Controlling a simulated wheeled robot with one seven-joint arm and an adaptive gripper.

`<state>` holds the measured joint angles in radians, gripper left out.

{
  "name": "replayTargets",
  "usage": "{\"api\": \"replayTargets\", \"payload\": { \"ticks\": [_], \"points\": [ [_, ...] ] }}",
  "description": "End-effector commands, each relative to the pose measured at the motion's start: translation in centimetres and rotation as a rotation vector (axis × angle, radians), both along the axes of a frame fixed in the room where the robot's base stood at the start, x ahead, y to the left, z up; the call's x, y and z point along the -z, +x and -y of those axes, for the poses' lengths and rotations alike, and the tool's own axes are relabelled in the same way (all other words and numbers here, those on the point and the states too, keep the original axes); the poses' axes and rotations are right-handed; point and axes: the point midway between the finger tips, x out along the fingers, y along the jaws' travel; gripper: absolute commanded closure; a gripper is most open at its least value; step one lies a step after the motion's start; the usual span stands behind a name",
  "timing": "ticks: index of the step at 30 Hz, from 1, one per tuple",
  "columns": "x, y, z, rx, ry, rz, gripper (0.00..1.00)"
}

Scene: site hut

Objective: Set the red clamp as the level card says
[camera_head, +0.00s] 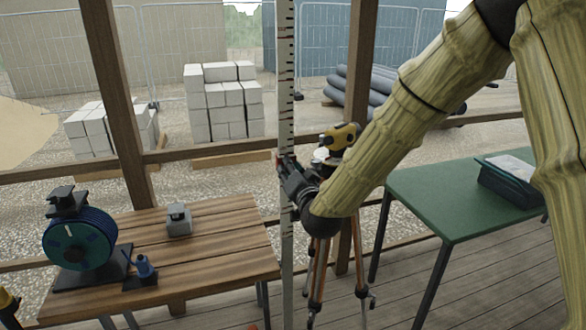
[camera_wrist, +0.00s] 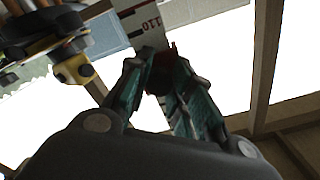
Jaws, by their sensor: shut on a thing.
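A tall white measuring staff (camera_head: 287,75) stands upright left of centre, with dark marks along its edge. The red clamp (camera_head: 280,158) is on the staff, mostly hidden by my gripper (camera_head: 284,168). In the wrist view my gripper (camera_wrist: 160,66) is shut on the dark red clamp (camera_wrist: 159,80). The staff (camera_wrist: 143,18) there shows the number 110 close to the clamp. The exact mark at the clamp's edge is hidden. I cannot make out a level card with readable writing.
A yellow and black instrument (camera_head: 341,137) on a tripod stands just right of the staff, close to my arm. A wooden bench (camera_head: 215,258) with a hose reel (camera_head: 80,240) and a grey block (camera_head: 178,220) is left. A green table (camera_head: 425,200) with a dark case (camera_head: 505,187) is right.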

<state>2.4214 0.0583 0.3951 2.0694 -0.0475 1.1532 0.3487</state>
Motion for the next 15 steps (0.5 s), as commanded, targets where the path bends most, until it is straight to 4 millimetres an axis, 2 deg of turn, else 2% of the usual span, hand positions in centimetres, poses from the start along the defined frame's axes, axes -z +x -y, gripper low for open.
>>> {"api": "replayTargets", "payload": {
  "ticks": [6,7,10,11,15],
  "points": [
    [-0.11,0.03,0.04,0.001,-0.001,0.001,1.00],
    [-0.11,0.03,0.04,0.001,-0.001,0.001,0.76],
    [-0.11,0.03,0.03,0.001,-0.001,0.001,0.58],
    [-0.11,0.03,0.03,0.001,-0.001,0.001,0.55],
    [-0.10,0.01,0.01,0.001,-0.001,0.001,0.55]
  ]
}}
